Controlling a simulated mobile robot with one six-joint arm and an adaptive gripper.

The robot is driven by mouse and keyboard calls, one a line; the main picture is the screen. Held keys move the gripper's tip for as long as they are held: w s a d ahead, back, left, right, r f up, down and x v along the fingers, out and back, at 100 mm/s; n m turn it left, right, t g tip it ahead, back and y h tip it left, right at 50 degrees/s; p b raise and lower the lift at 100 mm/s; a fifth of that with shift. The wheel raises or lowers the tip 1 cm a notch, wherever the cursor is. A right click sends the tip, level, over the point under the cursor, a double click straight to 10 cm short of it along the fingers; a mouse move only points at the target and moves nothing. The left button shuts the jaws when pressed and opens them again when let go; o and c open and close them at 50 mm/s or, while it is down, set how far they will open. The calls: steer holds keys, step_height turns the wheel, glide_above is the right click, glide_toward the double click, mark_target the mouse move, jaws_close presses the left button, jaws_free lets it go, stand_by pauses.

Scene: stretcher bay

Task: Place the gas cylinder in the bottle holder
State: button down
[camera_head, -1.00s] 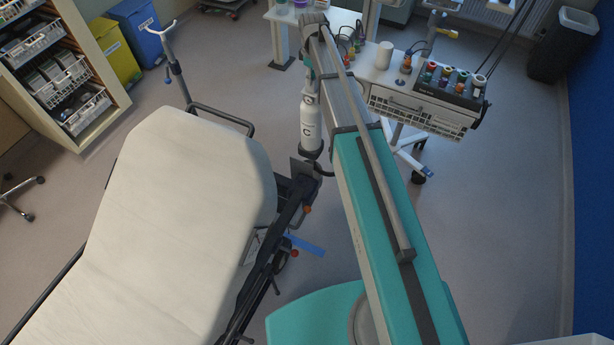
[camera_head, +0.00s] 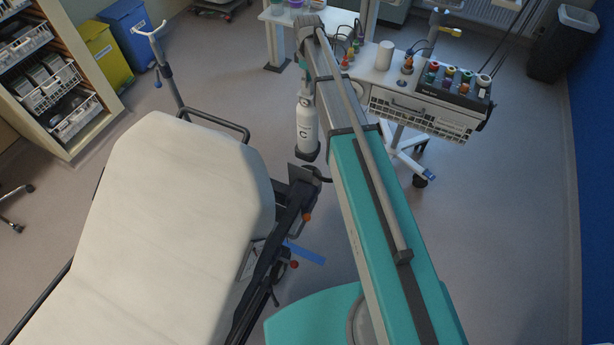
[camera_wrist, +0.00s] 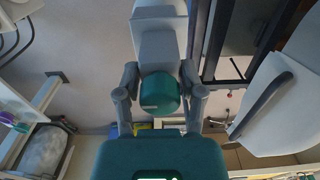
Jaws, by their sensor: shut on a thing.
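The gas cylinder (camera_head: 307,122) is white with a dark base. It hangs upright below the end of my arm in the head view, beside the stretcher's upper right corner. In the wrist view my gripper (camera_wrist: 160,90) is shut around the cylinder's rounded teal top (camera_wrist: 159,97), with a finger on each side. The pale body extends away behind it. A dark square bracket (camera_head: 303,172) on the stretcher's end looks like the bottle holder. The cylinder's base appears just above it in the picture; whether they touch, I cannot tell. My arm hides part of this area.
The white stretcher (camera_head: 185,200) fills the left middle. A trolley with coloured-top bottles (camera_head: 425,105) stands right of my arm. A shelf unit (camera_head: 55,85) and yellow (camera_head: 108,52) and blue bins (camera_head: 135,35) stand at upper left.

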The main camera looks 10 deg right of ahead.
mark_target(308, 113)
steer(key=shift+f, duration=0.15)
step_height(308, 113, down, 24)
steer(key=b, duration=2.3)
steer(key=shift+r+b, duration=0.25)
steer(key=shift+b, duration=0.15)
steer(key=shift+f+b, duration=2.1)
steer(key=shift+c, duration=1)
jaws_free()
steer(key=shift+s, duration=0.1)
step_height(308, 113, up, 12)
steer(key=p, duration=1.2)
